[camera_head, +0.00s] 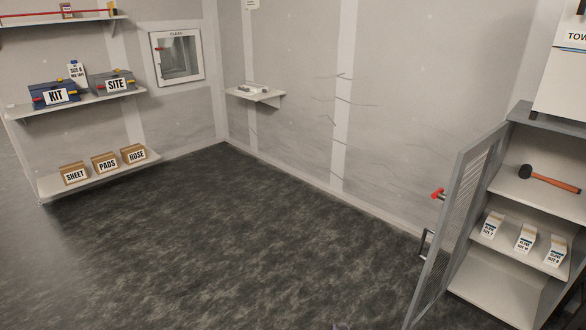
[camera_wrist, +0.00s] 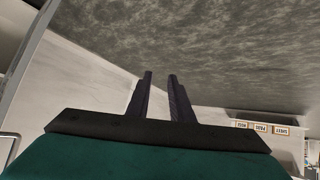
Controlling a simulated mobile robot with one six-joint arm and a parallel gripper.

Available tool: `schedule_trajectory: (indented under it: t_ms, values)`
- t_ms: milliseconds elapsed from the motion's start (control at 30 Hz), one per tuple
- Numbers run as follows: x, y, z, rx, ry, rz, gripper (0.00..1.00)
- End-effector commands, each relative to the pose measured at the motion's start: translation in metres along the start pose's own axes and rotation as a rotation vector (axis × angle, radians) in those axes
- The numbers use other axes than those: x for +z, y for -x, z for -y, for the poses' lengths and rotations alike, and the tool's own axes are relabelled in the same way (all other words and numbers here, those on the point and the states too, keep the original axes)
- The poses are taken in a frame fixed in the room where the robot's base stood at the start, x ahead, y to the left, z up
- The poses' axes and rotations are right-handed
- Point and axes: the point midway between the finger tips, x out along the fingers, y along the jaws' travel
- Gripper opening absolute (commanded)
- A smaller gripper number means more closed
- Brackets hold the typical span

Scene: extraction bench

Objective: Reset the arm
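My gripper (camera_wrist: 160,78) shows in the wrist view, with two dark fingers pointing up the picture from a wide dark bar. A clear gap shows between the fingers, and nothing is held in it. The wrist picture looks upside down, with the dark floor at the top and the pale wall below.
Left shelves hold a KIT box (camera_head: 55,95), a SITE box (camera_head: 113,83) and SHEET, PADS and HOSE boxes (camera_head: 105,162). At right, a cabinet's mesh door (camera_head: 460,215) stands open; a mallet (camera_head: 550,179) lies inside. The middle floor (camera_head: 240,230) is clear.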

Motion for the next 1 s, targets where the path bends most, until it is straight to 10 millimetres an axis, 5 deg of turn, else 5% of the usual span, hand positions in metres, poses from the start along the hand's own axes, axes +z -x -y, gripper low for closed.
schedule_trajectory:
  t_ms: [200, 467, 700, 1000]
  values:
    - [0.069, 0.027, 0.035, -0.14, 0.026, 0.218, 0.2]
    - [0.147, 0.075, 0.056, -0.243, 0.044, 0.508, 0.2]
    - [0.208, 0.132, 0.057, -0.27, 0.049, 0.79, 0.2]
    - [0.256, 0.21, 0.038, -0.206, 0.031, 1.137, 0.2]
